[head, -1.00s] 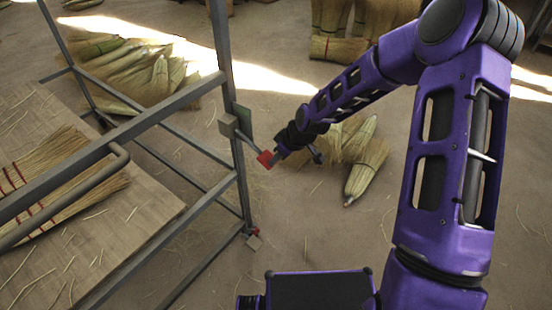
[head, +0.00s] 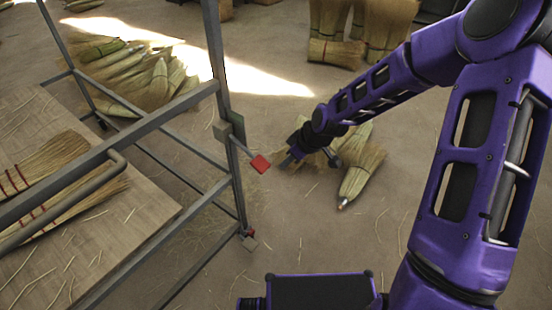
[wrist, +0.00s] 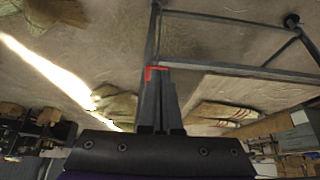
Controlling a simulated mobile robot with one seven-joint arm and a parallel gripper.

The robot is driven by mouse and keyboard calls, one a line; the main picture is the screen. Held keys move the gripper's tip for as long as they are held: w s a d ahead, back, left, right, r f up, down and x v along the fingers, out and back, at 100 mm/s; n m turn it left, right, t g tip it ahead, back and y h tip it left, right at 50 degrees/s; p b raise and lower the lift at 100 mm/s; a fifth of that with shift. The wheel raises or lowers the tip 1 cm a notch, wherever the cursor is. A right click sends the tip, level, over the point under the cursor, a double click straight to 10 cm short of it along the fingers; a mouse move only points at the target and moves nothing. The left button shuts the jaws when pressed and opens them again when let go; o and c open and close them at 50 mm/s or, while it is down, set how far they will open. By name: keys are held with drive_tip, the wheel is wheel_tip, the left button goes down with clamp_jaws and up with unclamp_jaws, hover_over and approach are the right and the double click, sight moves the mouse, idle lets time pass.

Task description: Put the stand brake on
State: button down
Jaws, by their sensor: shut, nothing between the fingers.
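The grey metal stand (head: 225,100) is at the left of the head view. A lever with a red end (head: 261,164) sticks out down and to the right from a block on its near right post. A small red part (head: 250,233) shows at the foot of that post. My gripper (head: 285,163) is shut and empty, just right of the red end and seemingly apart from it. In the wrist view my closed fingers (wrist: 166,85) point toward the stand, and the red end (wrist: 154,72) shows by their tips, partly hidden.
Brooms (head: 30,168) lie on the stand's wooden shelf (head: 100,225). A broom bundle (head: 360,170) lies on the floor behind my gripper. More brooms (head: 140,75) lie behind the stand. The floor right of the stand is mostly clear.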

drive_tip(key=shift+s+d+r+p, duration=0.15)
drive_tip(key=shift+s+d+r, duration=0.25)
drive_tip(key=shift+s+d, duration=0.35)
drive_tip(key=shift+s+d+r+p, duration=0.15)
drive_tip(key=shift+s+d+r, duration=0.35)
drive_tip(key=shift+d, duration=0.4)
drive_tip(key=shift+f, duration=0.15)
